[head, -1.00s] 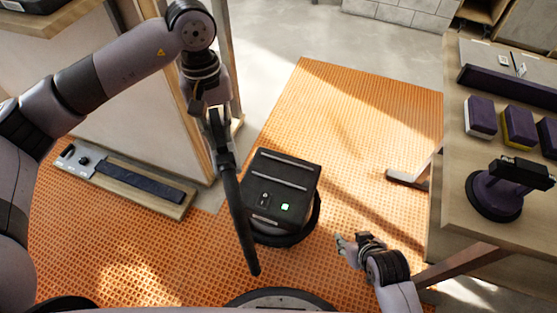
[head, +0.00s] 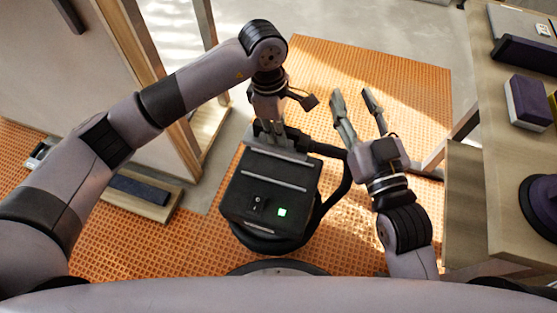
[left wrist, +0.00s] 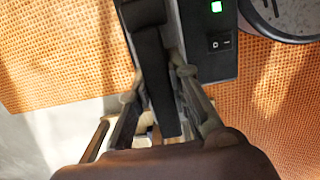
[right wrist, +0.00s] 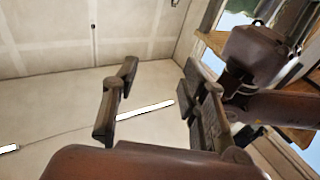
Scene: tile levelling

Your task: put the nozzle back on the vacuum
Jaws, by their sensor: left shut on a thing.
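The vacuum (head: 266,187), a black box with a green light and a switch on top, stands on the floor in the middle of the head view. It also shows in the left wrist view (left wrist: 212,66). My left gripper (head: 268,134) is at the vacuum's far edge, shut on the long black nozzle (left wrist: 152,65). The vacuum body hides most of the nozzle in the head view; whether it touches the vacuum I cannot tell. My right gripper (head: 357,100) is open and empty, right of the vacuum, with its fingers apart in the right wrist view (right wrist: 158,88).
A black curved tube (head: 345,180) loops around the vacuum's right side. A workbench (head: 490,215) with sanding blocks (head: 528,102) stands at the right. A wooden board with a dark strip (head: 140,188) lies at the left. The orange mat (head: 415,75) is clear behind the right gripper.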

